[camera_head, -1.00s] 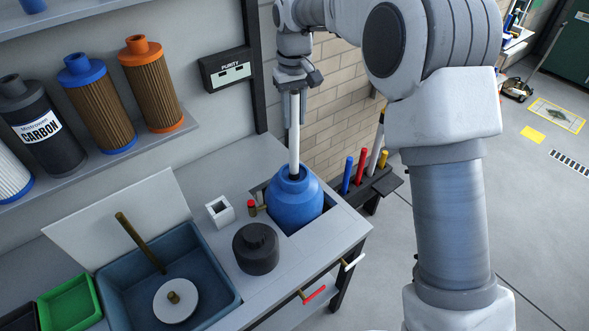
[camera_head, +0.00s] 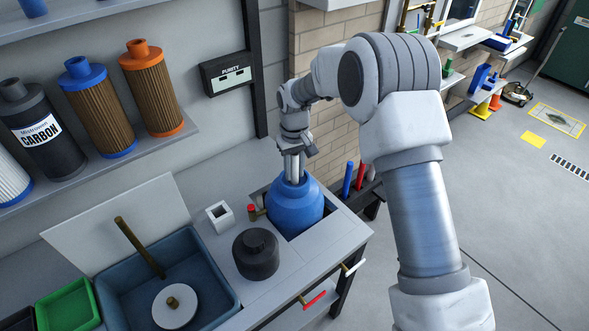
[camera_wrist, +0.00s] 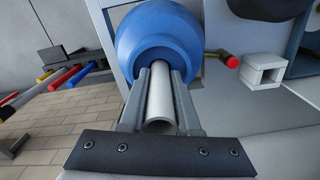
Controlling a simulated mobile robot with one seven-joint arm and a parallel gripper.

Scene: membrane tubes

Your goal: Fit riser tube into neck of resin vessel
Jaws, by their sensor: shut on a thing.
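The blue resin vessel (camera_head: 295,208) stands in an opening at the right end of the bench. My gripper (camera_head: 293,170) is just above its neck and is shut on the white riser tube (camera_wrist: 160,104). In the wrist view my gripper (camera_wrist: 160,85) has a finger on each side of the tube. The tube runs down into the neck of the blue vessel (camera_wrist: 158,35), and only a short length shows above the neck. The tube's lower end is hidden inside the vessel.
A black cap-like part (camera_head: 256,254) and a white square block (camera_head: 219,215) stand beside the vessel. A red-handled valve (camera_head: 252,210) is close to its left side. A blue-grey basin (camera_head: 225,305) is at left. Coloured rods stand in a rack behind.

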